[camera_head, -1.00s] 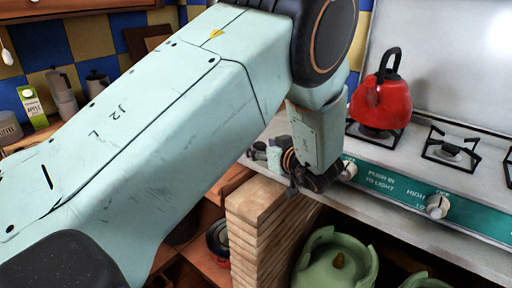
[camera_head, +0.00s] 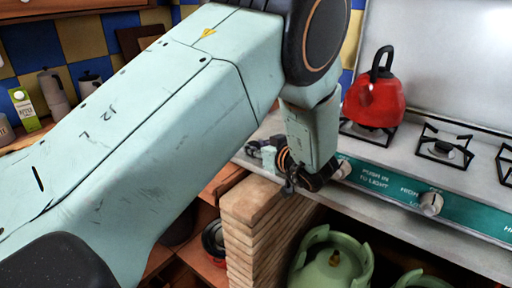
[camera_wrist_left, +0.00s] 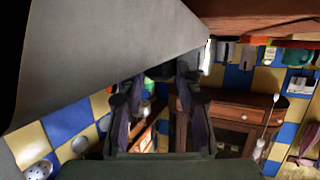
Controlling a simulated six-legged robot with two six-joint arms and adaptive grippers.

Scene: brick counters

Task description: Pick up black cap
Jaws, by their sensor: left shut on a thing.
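My left gripper (camera_head: 256,148) is at the near edge of the counter, left of the stove, at the end of my pale green arm. It is small and partly hidden by my wrist in the head view. In the left wrist view its two dark fingers (camera_wrist_left: 158,80) point up the picture. A small dark thing (camera_wrist_left: 160,71) shows between the fingertips; it looks like the black cap, held in the shut fingers. Its outline is too dark to see clearly. My right gripper is in neither view.
A red kettle (camera_head: 375,97) stands on the stove's left burner. A brick pillar (camera_head: 250,215) lies just below my left gripper. Green gas cylinders (camera_head: 331,265) stand under the stove. A carton (camera_head: 25,108) and pots are at the far left. A wooden cabinet (camera_wrist_left: 235,115) shows in the wrist view.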

